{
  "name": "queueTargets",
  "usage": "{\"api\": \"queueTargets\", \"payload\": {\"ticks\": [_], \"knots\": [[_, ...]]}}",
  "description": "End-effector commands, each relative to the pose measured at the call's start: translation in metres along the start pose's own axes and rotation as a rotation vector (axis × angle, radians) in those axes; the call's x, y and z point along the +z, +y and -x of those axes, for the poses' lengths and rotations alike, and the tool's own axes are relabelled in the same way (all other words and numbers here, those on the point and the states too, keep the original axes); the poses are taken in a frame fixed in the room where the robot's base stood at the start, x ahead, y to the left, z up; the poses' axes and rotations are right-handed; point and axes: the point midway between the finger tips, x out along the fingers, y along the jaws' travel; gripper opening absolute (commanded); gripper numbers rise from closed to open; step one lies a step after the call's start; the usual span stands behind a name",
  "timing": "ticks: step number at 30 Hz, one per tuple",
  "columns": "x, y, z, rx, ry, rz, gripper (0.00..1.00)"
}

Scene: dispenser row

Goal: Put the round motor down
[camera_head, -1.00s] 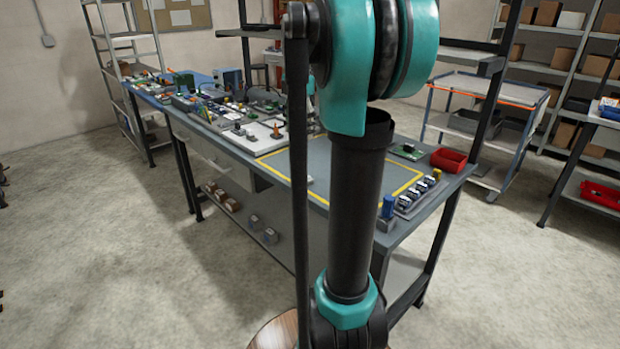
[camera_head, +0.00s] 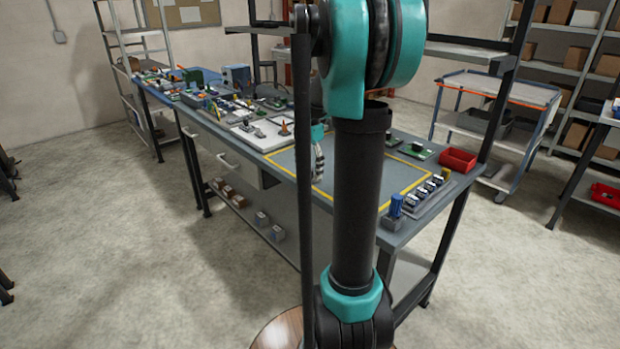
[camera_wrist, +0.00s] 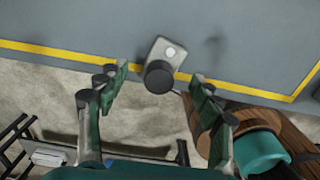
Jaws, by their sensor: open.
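The round motor (camera_wrist: 158,76) is in the wrist view, with a dark round end and a light grey squarish body bearing a pale disc. It lies by the yellow line near the bench edge; I cannot tell whether it rests fully on the surface. My gripper (camera_wrist: 159,82) is open, with one green-padded finger on each side of the motor and visible gaps between. In the head view my gripper (camera_head: 318,163) shows beside my dark arm link, over the front part of the yellow-outlined area; the motor cannot be made out there.
The workbench (camera_head: 300,160) has a mostly clear yellow-outlined area. A row of several small parts (camera_head: 432,187), a blue part (camera_head: 396,206) and a red bin (camera_head: 457,160) stand at its right. Crowded parts and boards (camera_head: 215,100) fill the far left. A wheeled cart (camera_head: 500,88) stands behind.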

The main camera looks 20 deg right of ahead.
Motion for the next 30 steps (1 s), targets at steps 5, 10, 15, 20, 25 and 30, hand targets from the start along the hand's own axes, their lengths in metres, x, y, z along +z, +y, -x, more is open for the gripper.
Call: {"api": "queueTargets", "payload": {"ticks": [5, 10, 15, 20, 25, 30], "knots": [[0.0, 0.0, -0.019, 0.0, 0.0, 0.0, 0.66], [0.0, 0.0, -0.022, 0.0, 0.0, 0.0, 0.66], [0.0, 0.0, -0.021, 0.0, 0.0, 0.0, 0.57], [0.0, 0.0, -0.021, 0.0, 0.0, 0.0, 0.37], [0.0, 0.0, -0.021, 0.0, 0.0, 0.0, 0.16], [0.0, 0.0, -0.021, 0.0, 0.0, 0.0, 0.0]]}}
